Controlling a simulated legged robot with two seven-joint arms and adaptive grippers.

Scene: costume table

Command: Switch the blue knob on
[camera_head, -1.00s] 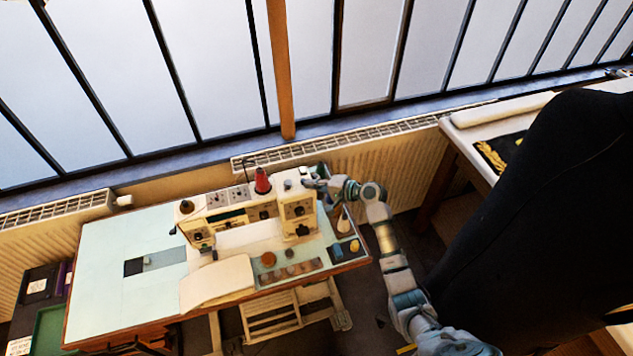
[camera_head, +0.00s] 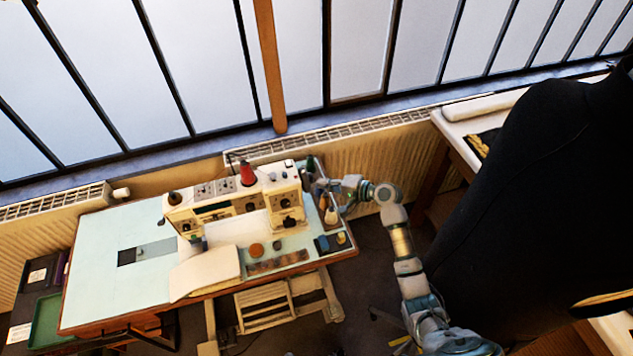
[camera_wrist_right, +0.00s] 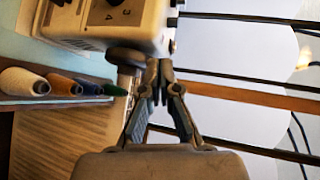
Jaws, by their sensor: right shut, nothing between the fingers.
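The cream sewing machine (camera_head: 225,203) stands on the pale blue table (camera_head: 95,265). I cannot pick out a clearly blue knob. My right gripper (camera_head: 322,186) is just right of the machine, shut and empty. In the right wrist view its fingertips (camera_wrist_right: 158,68) are together, close to a dark grey round wheel (camera_wrist_right: 127,57) on the machine's side; I cannot tell whether they touch. My left gripper is not in view.
Thread spools (camera_wrist_right: 45,86) stand in a row beside the machine. A red cone (camera_head: 248,174) stands on top. A radiator (camera_head: 375,150) runs behind. A black garment form (camera_head: 540,200) fills the right.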

